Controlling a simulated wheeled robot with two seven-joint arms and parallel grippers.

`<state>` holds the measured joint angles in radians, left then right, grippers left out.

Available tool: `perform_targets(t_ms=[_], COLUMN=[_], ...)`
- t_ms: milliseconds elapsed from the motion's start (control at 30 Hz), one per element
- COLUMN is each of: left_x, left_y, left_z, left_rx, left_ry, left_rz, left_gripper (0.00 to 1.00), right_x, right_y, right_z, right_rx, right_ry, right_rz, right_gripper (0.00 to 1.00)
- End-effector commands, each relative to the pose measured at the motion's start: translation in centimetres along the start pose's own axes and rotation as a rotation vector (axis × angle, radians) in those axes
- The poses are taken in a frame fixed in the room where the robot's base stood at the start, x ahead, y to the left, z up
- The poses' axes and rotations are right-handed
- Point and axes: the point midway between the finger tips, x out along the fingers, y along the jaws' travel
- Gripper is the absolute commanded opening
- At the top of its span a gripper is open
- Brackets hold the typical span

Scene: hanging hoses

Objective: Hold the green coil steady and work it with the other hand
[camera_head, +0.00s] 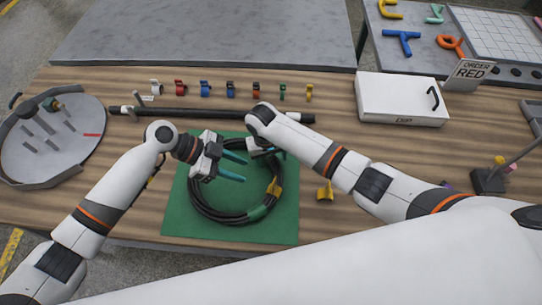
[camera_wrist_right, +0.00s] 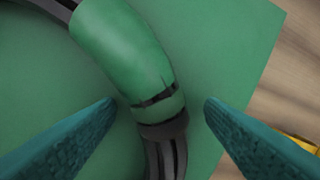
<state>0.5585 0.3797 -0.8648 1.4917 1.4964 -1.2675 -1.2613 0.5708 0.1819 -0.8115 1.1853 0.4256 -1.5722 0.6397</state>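The black hose coil (camera_head: 198,205) lies on a green mat (camera_head: 180,222). In the right wrist view the right gripper (camera_wrist_right: 160,104) is open, with a finger on each side of the black hose (camera_wrist_right: 163,155); a green sleeve (camera_wrist_right: 120,45) shows just beyond. Contact cannot be told.
Several coloured clips (camera_head: 205,88) stand in a row behind a black bar (camera_head: 190,113). A white box (camera_head: 400,97) lies back right. A loose yellow clip (camera_head: 325,191) is right of the mat. A round grey tray (camera_head: 60,175) stands left, a stand (camera_head: 488,180) right.

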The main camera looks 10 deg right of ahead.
Motion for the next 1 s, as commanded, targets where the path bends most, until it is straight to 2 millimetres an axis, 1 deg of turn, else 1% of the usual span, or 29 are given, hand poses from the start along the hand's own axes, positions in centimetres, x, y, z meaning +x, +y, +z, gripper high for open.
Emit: perform_targets(t_ms=[167,267,367,600,700,833,1000], left_x=[0.0,0.0,0.0,0.0,0.0,0.0,0.0], left_y=[0.0,0.0,0.0,0.0,0.0,0.0,0.0], left_z=[0.0,0.0,0.0,0.0,0.0,0.0,0.0], left_rx=[0.000,0.000,0.000,0.000,0.000,0.000,0.000], left_ry=[0.000,0.000,0.000,0.000,0.000,0.000,0.000], left_rz=[0.000,0.000,0.000,0.000,0.000,0.000,0.000], left_gripper=[0.36,0.36,0.36,0.36,0.36,0.36,0.36], right_x=[-0.2,-1.2,-2.9,-8.2,-9.9,-11.3,-12.0], right_y=[0.0,0.1,0.0,0.0,0.0,0.0,0.0], right_z=[0.0,0.1,0.1,0.1,0.1,0.1,0.0], right_rx=[0.000,-0.001,-0.001,0.000,0.000,0.000,0.000], right_ry=[-0.001,-0.003,-0.004,-0.004,-0.003,-0.002,0.000], right_rz=[0.001,0.002,0.003,0.002,0.002,0.001,0.000], right_gripper=[0.63,0.63,0.63,0.63,0.63,0.63,0.63])
